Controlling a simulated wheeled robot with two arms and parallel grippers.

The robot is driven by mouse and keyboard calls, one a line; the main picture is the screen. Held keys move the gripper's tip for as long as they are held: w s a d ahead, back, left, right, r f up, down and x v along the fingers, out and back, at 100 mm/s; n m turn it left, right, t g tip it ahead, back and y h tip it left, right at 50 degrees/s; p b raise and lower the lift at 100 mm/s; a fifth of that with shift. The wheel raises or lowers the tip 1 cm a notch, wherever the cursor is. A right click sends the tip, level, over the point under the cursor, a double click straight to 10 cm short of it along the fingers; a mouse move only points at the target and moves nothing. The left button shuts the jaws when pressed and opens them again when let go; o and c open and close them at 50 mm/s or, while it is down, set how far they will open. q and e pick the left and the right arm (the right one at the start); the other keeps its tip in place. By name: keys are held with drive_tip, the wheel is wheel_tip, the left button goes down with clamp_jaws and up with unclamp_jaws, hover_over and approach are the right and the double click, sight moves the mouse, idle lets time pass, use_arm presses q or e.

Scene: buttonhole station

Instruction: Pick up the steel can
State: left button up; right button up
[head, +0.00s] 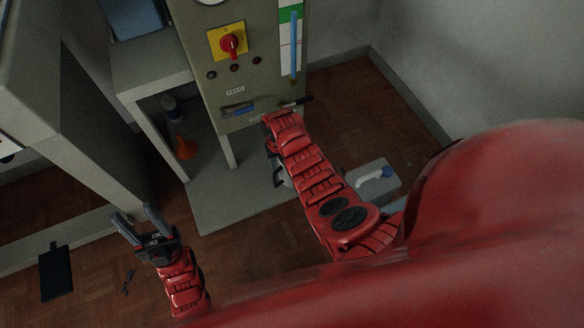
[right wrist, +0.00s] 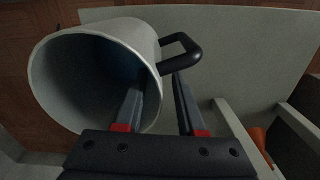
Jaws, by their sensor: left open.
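The steel can (right wrist: 95,70) is a pale grey open-topped vessel with a black loop handle (right wrist: 185,50). It fills the left of the right wrist view, its mouth towards the camera. My right gripper (right wrist: 157,82) has its fingers apart: one finger overlaps the can's mouth, the other is outside the wall, near the handle. I cannot tell whether they touch the can. My left gripper (head: 136,214) is open and empty at lower left, far from the can.
A grey cabinet (head: 265,85) with a red switch (head: 231,43) stands behind the right arm. A side table (head: 150,70) has an orange cone (head: 185,147) beneath it. A grey mat (head: 215,210) lies on the floor. A pale board (head: 385,190) lies right of the arm.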

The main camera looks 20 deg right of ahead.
clamp_jaws()
idle(1.3)
